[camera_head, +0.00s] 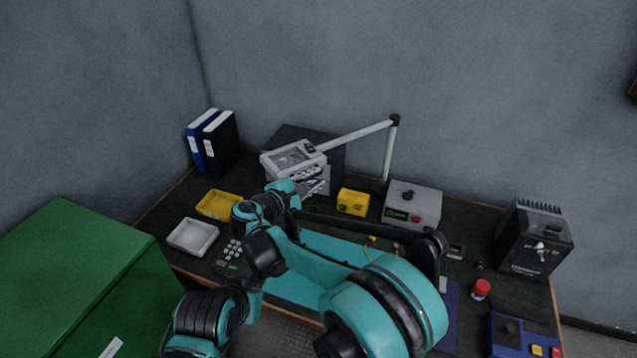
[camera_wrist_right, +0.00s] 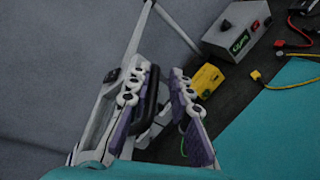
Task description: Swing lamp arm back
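The lamp has a white, boxy head (camera_head: 293,158) on a thin pale arm (camera_head: 355,134) that runs right to an upright post (camera_head: 389,155) at the back of the bench. My right gripper (camera_head: 316,186) is at the near, lower side of the lamp head. In the right wrist view my right gripper (camera_wrist_right: 160,103) is open, with a black handle (camera_wrist_right: 151,92) between its fingers. The handle lies close to the left finger, with a gap to the right finger. Whether they touch is unclear. The lamp head (camera_wrist_right: 98,125) is partly hidden there. My left gripper is not in view.
A yellow box (camera_head: 353,202) and a grey box with a red button (camera_head: 412,206) stand right of the gripper. A yellow tray (camera_head: 218,204), a white tray (camera_head: 193,237) and binders (camera_head: 212,140) are on the left. A black unit (camera_head: 533,241) stands far right.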

